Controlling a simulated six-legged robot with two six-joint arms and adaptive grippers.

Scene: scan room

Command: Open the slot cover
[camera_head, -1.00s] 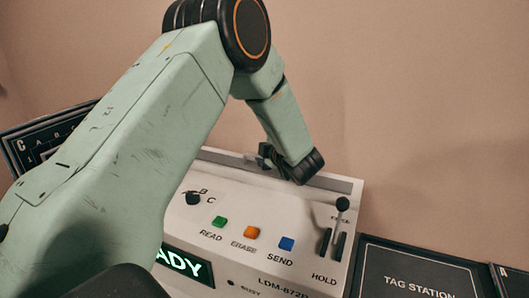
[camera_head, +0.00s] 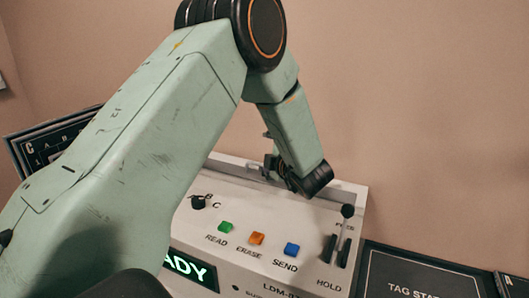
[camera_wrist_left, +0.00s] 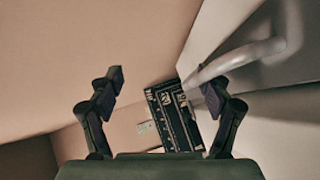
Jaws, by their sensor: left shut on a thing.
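The white console (camera_head: 232,180) stands against the wall in the head view. My left gripper (camera_head: 273,163) is at the recess along its back top edge, with the forearm reaching down over it. The slot cover is mostly hidden there and I cannot tell its angle. In the left wrist view, my left gripper (camera_wrist_left: 163,84) has fingers that look apart, with a pale rounded bar (camera_wrist_left: 235,60) beside the right finger. The grip is on a part at the recess, apparently the slot cover; its contact is not clearly visible. My right gripper is out of view.
The console front has a selector knob (camera_head: 198,202), green (camera_head: 225,227), orange (camera_head: 257,239) and blue (camera_head: 291,249) buttons, and a lever (camera_head: 347,212) at the right. A dark tag station panel (camera_head: 415,276) lies right. A dark lettered board (camera_head: 50,140) is at left.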

